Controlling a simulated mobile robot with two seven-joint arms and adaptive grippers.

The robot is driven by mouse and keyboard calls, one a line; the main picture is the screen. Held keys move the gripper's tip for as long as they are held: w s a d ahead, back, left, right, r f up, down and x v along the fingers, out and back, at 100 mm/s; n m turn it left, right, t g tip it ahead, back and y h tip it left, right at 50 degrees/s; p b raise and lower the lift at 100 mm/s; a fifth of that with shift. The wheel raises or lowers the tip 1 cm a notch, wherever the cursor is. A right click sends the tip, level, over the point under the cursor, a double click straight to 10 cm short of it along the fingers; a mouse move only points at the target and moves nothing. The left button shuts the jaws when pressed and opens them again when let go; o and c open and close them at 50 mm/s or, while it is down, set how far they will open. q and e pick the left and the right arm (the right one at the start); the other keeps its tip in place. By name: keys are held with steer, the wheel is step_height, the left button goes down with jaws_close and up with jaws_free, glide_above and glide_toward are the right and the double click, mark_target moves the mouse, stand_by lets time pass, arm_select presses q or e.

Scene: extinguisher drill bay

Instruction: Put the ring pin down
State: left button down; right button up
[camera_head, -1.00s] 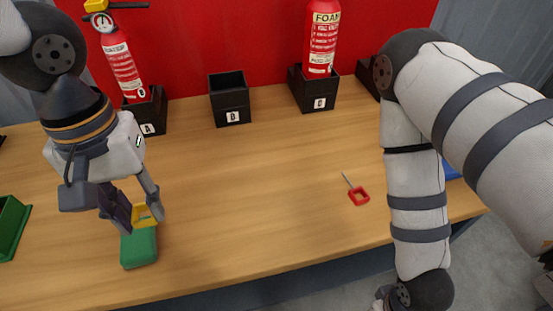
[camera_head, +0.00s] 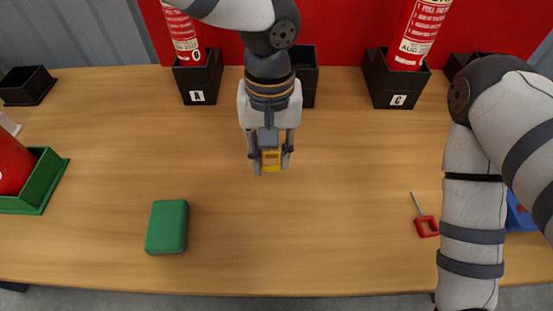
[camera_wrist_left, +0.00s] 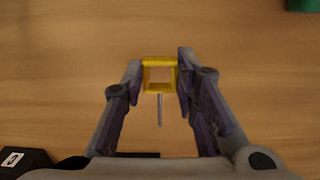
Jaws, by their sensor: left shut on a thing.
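The yellow ring pin (camera_head: 271,160) has a square ring and a thin grey shaft. My left gripper (camera_head: 270,165) is shut on its ring, over the middle of the table in the head view. In the left wrist view the yellow ring pin (camera_wrist_left: 160,62) sits between the fingertips of my left gripper (camera_wrist_left: 160,80), with its shaft pointing toward the palm side. I cannot tell exactly how high it is above the wood. A red ring pin (camera_head: 427,226) lies on the table at the right. My right gripper is not in view.
A green block (camera_head: 167,227) lies at the front left. A green tray (camera_head: 52,180) holds a red object at the far left. Black boxes A (camera_head: 198,84) and C (camera_head: 394,86) hold extinguishers; another box (camera_head: 306,75) stands behind my left arm. The table's middle is clear.

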mark_target(275, 157)
arm_select(q)
steer(key=shift+w+d+f, duration=0.15)
steer(key=shift+d+f, duration=0.05)
steer(key=shift+f, duration=0.75)
steer(key=shift+w+d+f, duration=0.15)
steer(key=shift+f, duration=0.8)
steer(key=shift+f, duration=0.1)
steer(key=c, duration=1.3)
jaws_free()
steer(key=r, duration=1.2)
steer(key=shift+w+r, duration=0.1)
steer(key=shift+w, duration=0.25)
